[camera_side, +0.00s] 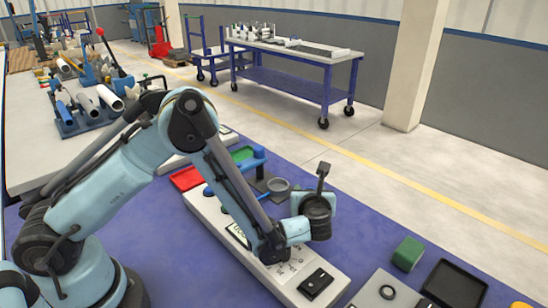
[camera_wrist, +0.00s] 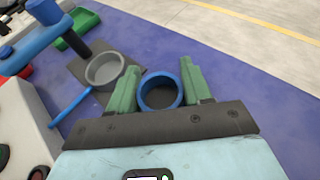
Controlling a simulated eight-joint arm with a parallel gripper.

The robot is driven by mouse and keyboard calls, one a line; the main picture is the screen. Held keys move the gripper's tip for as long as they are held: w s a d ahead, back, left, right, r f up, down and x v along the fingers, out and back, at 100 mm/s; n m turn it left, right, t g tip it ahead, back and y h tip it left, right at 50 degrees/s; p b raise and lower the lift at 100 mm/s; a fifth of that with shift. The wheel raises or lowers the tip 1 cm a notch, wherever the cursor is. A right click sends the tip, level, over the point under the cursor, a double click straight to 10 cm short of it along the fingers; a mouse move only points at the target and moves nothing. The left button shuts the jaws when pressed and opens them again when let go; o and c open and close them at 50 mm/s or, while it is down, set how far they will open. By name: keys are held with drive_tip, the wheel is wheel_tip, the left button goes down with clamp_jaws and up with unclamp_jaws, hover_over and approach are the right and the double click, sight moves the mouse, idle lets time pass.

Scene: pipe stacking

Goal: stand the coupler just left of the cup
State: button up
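The cup is a round, open grey vessel (camera_wrist: 104,69) by the dark square pad in the wrist view; it also shows in the side view (camera_side: 278,184). The coupler, a short blue ring with a dark opening (camera_wrist: 160,106), sits between the green fingers of my gripper (camera_wrist: 160,88), which appear shut on its two sides. It is just right of the cup in the wrist view. In the side view my gripper's fingers and the coupler are hidden behind the wrist. How high the coupler is above the table cannot be told.
A blue rod (camera_wrist: 70,120) lies left of the cup. A blue stand (camera_side: 240,165), a red tray (camera_side: 185,179) and a long white unit (camera_side: 215,215) are close by. A green block (camera_side: 408,254) and a black tray (camera_side: 455,284) lie at the right. Blue mat right of the coupler is clear.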

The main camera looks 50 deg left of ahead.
drive_tip(key=o, duration=0.4)
drive_tip(key=shift+c, duration=0.2)
drive_tip(key=shift+r, duration=0.2)
drive_tip(key=v, duration=1.1)
drive_tip(key=shift+s+d+r, duration=0.15)
drive_tip(key=shift+s+d, duration=0.05)
drive_tip(key=shift+s, duration=0.05)
drive_tip(key=s+a+r+n+g+h, duration=0.1)
drive_tip(key=s+a+r+n+h, duration=0.3)
drive_tip(key=n, duration=0.9)
drive_tip(key=s+a+r+n+g+h, duration=0.1)
drive_tip(key=s+a+r+n+h, duration=0.3)
drive_tip(key=n, duration=1)
drive_tip(key=s+a+h, duration=0.1)
drive_tip(key=s+a, duration=0.2)
drive_tip(key=s, duration=0.1)
drive_tip(key=shift+s+a+h, duration=0.2)
drive_tip(key=shift+a+h, duration=0.1)
